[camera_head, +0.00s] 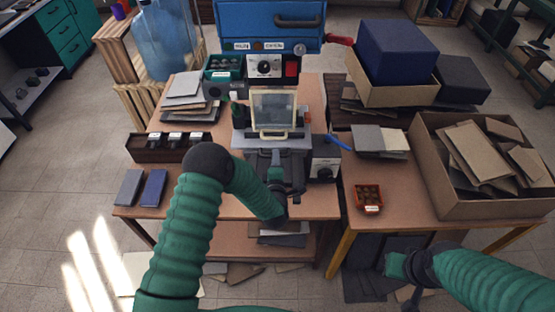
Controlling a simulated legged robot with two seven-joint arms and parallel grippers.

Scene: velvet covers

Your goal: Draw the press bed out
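The press stands on the wooden table, with a cream-framed window (272,112) and a control panel with a dial (265,66) above it. A grey flat part of the press (247,138), which looks like its bed, lies under the window. Dark rails and a handle-like part project from it toward me. My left gripper (279,187) is at the front of these dark parts. My arm covers some of them, and I cannot tell whether the fingers touch or hold anything. My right gripper (398,283) is low at the right, in front of the table, partly cut off; its fingers are unclear.
A dial box with a blue lever (325,160) sits right of the press. A small orange tray (368,198) and a large carton of boards (433,165) are on the right table.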

